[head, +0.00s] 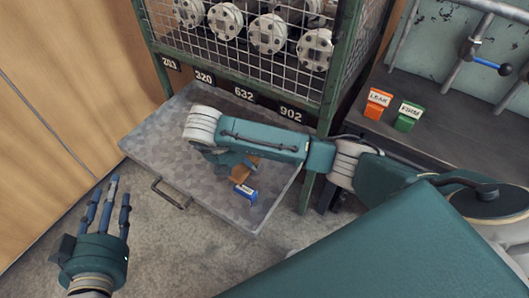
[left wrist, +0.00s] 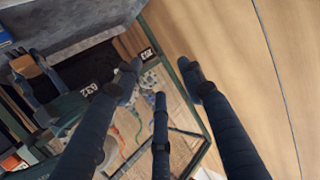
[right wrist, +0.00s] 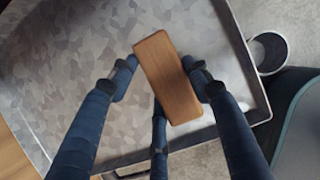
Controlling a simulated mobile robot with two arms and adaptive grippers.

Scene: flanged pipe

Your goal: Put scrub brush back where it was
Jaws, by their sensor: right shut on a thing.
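The scrub brush is a wooden block (right wrist: 167,78) between the fingers of my right gripper (right wrist: 166,85), which is shut on it. In the head view the brush (head: 245,170) is partly hidden behind my right arm and fingers. It shows over the grey metal tray (head: 150,140); I cannot tell whether it touches the tray. Bristles are not visible. In the left wrist view the brush (left wrist: 35,66) also shows in the right fingers. My left gripper (head: 108,192) is open and empty, left of the tray, its fingers apart.
A blue and white item (head: 245,192) lies near the tray's front right. A green mesh cage (head: 255,50) with flanged pipe parts stands behind the tray. Orange (head: 377,103) and green (head: 408,116) labelled blocks stand on a shelf at right. The tray's left part is bare.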

